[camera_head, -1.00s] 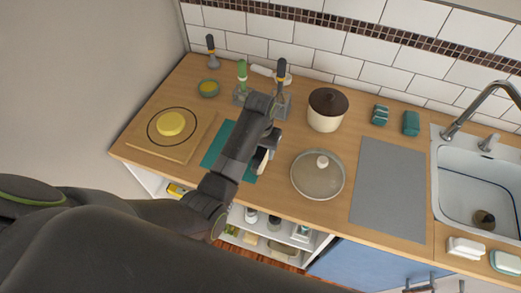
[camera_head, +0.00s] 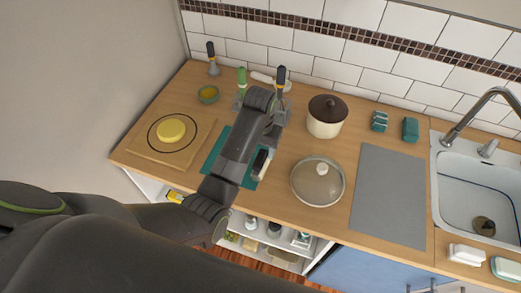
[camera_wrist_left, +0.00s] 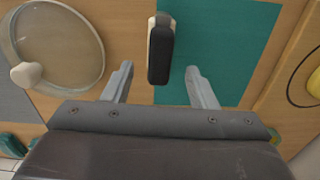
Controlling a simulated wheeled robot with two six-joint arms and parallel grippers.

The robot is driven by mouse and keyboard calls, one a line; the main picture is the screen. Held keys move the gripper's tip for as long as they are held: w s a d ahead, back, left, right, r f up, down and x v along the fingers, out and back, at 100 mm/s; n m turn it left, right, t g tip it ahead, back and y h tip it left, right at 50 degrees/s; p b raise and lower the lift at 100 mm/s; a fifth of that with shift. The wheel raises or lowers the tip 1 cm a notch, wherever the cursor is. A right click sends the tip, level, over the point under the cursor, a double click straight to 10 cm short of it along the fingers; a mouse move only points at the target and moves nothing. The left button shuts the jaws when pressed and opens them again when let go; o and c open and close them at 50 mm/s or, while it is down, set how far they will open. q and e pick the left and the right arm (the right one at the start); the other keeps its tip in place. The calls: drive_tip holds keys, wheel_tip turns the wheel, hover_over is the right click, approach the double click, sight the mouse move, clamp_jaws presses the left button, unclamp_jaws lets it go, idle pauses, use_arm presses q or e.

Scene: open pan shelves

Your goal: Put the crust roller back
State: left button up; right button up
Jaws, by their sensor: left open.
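A black-and-cream tool (camera_head: 261,161), which I take to be the crust roller, is at the right edge of the teal mat (camera_head: 214,157). In the left wrist view the tool (camera_wrist_left: 160,50) shows a rounded black face with a cream side. My left gripper (camera_wrist_left: 159,78) is open and empty; the tool appears between and just beyond its fingertips, with no visible contact. In the head view my own arm hides most of the gripper and part of the mat. Dark-handled (camera_head: 281,76) and green-handled (camera_head: 242,77) tools stand upright at the back. My right gripper is not in view.
A round glass lid (camera_head: 318,182) lies right of the mat, with a lidded pot (camera_head: 326,117) behind it. A board (camera_head: 160,148) with a yellow disc is on the left. A grey mat (camera_head: 388,195) and sink (camera_head: 482,180) are on the right.

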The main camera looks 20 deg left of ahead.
use_arm(q)
drive_tip(key=shift+r, duration=1.4)
drive_tip(key=shift+w, duration=0.15)
